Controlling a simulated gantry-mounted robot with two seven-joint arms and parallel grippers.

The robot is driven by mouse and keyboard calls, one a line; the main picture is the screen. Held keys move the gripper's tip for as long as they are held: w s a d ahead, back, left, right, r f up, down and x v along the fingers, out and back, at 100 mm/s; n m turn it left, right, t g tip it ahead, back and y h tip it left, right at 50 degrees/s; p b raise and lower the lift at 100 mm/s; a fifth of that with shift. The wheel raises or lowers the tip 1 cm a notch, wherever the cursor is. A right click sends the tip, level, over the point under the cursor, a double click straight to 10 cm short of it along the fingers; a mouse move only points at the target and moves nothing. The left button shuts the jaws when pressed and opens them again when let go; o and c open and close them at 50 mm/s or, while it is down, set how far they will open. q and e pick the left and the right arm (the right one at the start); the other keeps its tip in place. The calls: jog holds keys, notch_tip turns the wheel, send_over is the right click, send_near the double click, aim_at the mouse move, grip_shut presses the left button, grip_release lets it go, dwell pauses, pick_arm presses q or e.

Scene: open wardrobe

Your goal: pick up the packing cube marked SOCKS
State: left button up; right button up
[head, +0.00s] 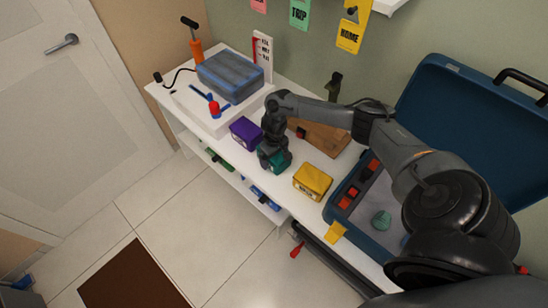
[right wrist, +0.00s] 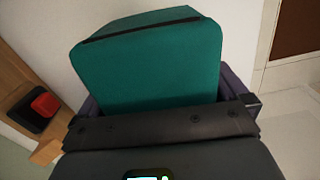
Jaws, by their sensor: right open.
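A teal packing cube (head: 281,163) stands on the white shelf top under my right gripper (head: 271,160). In the right wrist view the teal cube (right wrist: 155,62) sits between the dark fingers of my open right gripper (right wrist: 160,100); I cannot tell whether they touch it. A purple cube (head: 246,133) stands to its left and a yellow cube (head: 312,181) to its right. The yellow cube bears dark lettering too small to read. No SOCKS marking is readable on any cube; the gripper hides much of the teal one. My left gripper is not in view.
An open blue suitcase (head: 352,229) lies at the right with its lid raised. A wooden board (head: 322,136) lies behind the cubes. A lower shelf holds small items.

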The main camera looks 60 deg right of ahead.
jog(key=shift+f, duration=0.4)
jog(key=shift+c, duration=0.5)
jog(key=c, duration=0.7)
jog(key=shift+r, duration=0.15)
